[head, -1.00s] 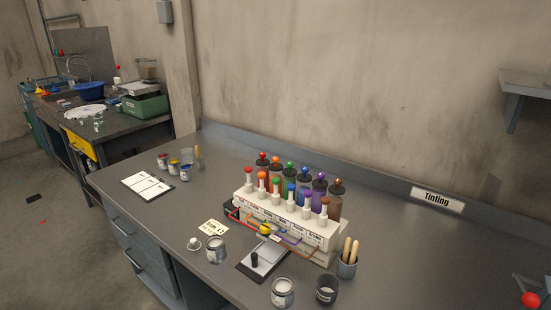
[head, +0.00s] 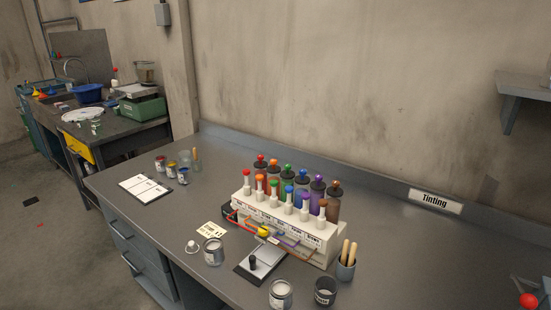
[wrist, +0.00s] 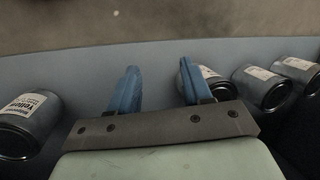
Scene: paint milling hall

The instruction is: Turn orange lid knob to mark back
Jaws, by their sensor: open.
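A row of dark-lidded colour canisters stands at the back of the white tinting rack (head: 322,238) in the head view. The orange lid knob (head: 273,162) is on the second canister from the left, beside the red-knobbed one. The knob is small, and its turn position and any mark are too small to make out. My gripper (wrist: 156,78) shows in the wrist view, with two blue fingers apart and nothing between them. It is above a grey surface with paint cans, and the orange knob is not in that view. My gripper is not seen in the head view.
Coloured pumps (head: 289,204) stand in front of the canisters. Cans (head: 281,294), a dark cup (head: 325,291) and a pot of wooden sticks (head: 346,262) stand on the bench. The bench's right side is mostly clear.

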